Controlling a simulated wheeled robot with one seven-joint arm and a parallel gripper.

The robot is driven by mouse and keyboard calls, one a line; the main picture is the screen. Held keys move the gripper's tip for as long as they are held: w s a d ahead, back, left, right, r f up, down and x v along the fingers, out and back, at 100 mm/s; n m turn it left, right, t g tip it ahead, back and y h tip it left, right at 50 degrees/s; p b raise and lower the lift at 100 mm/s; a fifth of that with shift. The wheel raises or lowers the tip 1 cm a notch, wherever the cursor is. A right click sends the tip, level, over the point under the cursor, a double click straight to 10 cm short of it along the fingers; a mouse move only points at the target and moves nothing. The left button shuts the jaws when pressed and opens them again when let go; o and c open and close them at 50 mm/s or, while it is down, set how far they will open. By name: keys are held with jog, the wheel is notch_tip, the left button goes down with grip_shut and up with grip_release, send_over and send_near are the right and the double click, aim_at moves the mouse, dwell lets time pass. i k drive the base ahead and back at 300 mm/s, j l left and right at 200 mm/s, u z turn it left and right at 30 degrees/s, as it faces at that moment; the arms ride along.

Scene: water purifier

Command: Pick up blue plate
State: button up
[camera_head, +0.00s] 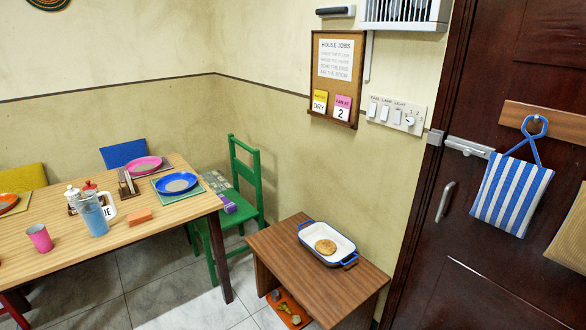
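The blue plate (165,186) lies on a placemat near the right end of the wooden dining table (165,213).
A blue bottle (92,218), a pink cup (40,238) and an orange block (140,217) stand on the table. A green chair (240,158) is at its right end. A low brown table (310,279) holds a white dish (338,240) with food. Tiled floor shows between the tables.

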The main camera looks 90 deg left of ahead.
aim_at(182, 182)
jog(key=u, duration=3.25)
jog(key=i+u, duration=0.1)
jog(key=u, duration=0.35)
jog(key=i+l+u, duration=0.1)
jog(key=u, duration=0.3)
jog(key=i+l+u, duration=0.3)
jog(key=i+l, duration=0.15)
jog(key=l, duration=0.15)
jog(key=i+l+u, duration=0.15)
jog(key=l, duration=0.2)
jog(key=i+l+u, duration=0.15)
jog(key=l, duration=0.2)
jog(key=i+l+u, duration=0.15)
jog(key=l, duration=0.25)
jog(key=i+l, duration=0.15)
jog(key=l, duration=0.15)
jog(key=i+l, duration=0.15)
jog(key=l, duration=0.15)
jog(key=i+l, duration=0.15)
jog(key=l, duration=0.15)
